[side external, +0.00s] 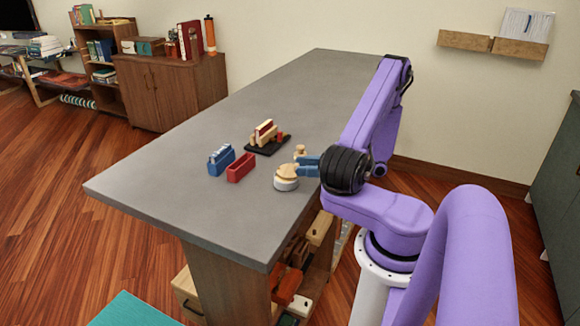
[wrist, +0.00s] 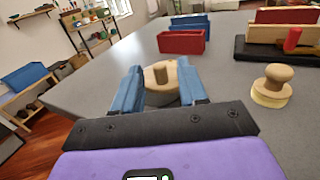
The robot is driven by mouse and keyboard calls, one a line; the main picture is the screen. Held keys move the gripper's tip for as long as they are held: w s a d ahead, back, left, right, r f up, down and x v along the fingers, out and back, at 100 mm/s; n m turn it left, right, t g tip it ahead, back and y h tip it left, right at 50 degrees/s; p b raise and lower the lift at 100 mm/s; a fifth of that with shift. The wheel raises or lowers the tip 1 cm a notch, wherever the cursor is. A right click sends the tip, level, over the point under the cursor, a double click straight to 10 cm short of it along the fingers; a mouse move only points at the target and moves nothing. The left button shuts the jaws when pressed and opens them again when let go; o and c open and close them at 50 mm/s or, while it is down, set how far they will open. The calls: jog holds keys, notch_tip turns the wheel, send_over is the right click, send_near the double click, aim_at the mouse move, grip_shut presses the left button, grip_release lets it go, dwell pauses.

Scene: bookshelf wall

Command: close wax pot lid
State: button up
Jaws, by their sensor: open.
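The wax pot (side external: 287,185) is a small, round, pale pot near the table's right edge in the side view. Its light wooden lid (side external: 286,171) lies over its top; whether it is fully seated I cannot tell. In the wrist view the lid (wrist: 160,90) has an upright knob (wrist: 160,73) and sits straight ahead between my blue fingers. My gripper (side external: 299,165) is open at the pot's right side, close to the lid. In the wrist view its fingers (wrist: 160,68) stand on either side of the lid; contact cannot be told. The pot's body is mostly hidden there.
A wooden knobbed piece (wrist: 273,86) with a pale base stands close to the right of my gripper. A red box (side external: 240,167), a blue box (side external: 221,160) and a black tray (side external: 267,144) with wooden and red pieces stand beyond. The table's (side external: 160,185) left part is clear.

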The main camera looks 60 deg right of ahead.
aim_at(290, 171)
jog(key=shift+x, duration=2.25)
grip_shut()
